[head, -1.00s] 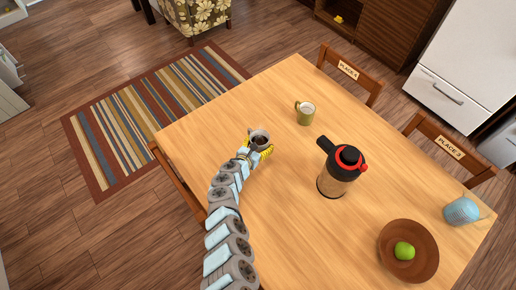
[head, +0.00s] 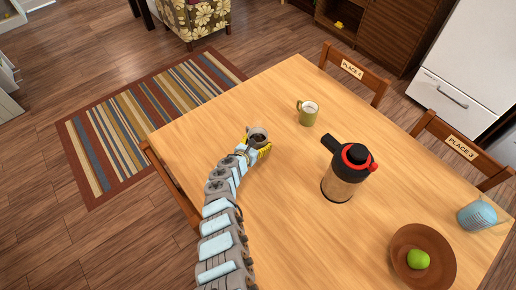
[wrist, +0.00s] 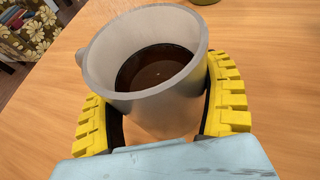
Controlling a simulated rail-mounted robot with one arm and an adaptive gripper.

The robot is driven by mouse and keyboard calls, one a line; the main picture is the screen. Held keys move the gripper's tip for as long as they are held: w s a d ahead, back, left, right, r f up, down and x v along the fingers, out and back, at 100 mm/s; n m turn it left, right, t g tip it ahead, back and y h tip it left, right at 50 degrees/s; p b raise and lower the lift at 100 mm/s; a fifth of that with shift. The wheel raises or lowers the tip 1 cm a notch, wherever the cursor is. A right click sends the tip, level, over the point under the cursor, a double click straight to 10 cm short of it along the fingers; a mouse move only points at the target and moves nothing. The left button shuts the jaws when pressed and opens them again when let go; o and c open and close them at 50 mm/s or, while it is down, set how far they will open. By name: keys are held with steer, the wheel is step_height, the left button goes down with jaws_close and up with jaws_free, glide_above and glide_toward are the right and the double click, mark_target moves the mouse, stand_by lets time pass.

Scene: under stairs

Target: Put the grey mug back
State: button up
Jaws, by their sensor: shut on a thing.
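The grey mug (head: 258,136) is at the left part of the wooden table, between the yellow fingers of my gripper (head: 257,147). In the wrist view the grey mug (wrist: 143,84) holds dark liquid and is close to upright, with its handle at the far left. My gripper (wrist: 163,122) is shut on it, one finger on each side. I cannot tell whether the mug's base touches the table. An olive-green mug (head: 308,114) with a pale drink stands apart, to the right and farther back.
A black and red coffee jug (head: 344,170) stands mid-table. A brown bowl (head: 440,248) with a green apple (head: 418,259) and a blue patterned mug (head: 477,214) are at the right. Chairs labelled PLACE 4 (head: 352,68) and PLACE 3 (head: 461,147) line the far edge. The table's left part is mostly clear.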

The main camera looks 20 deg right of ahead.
steer(key=shift+w+f+b, duration=0.1)
steer(key=shift+f+b, duration=0.9)
steer(key=shift+f, duration=0.6)
steer(key=shift+f, duration=0.1)
steer(key=o, duration=1.1)
steer(key=shift+s+a+r+p, duration=0.3)
steer(key=shift+a+r+p, duration=0.2)
steer(key=shift+p, duration=0.35)
steer(key=p+v, duration=0.4)
steer(key=v, duration=0.1)
steer(key=shift+s+a+p, duration=0.4)
steer(key=shift+s+p, duration=0.05)
steer(key=shift+r, duration=0.1)
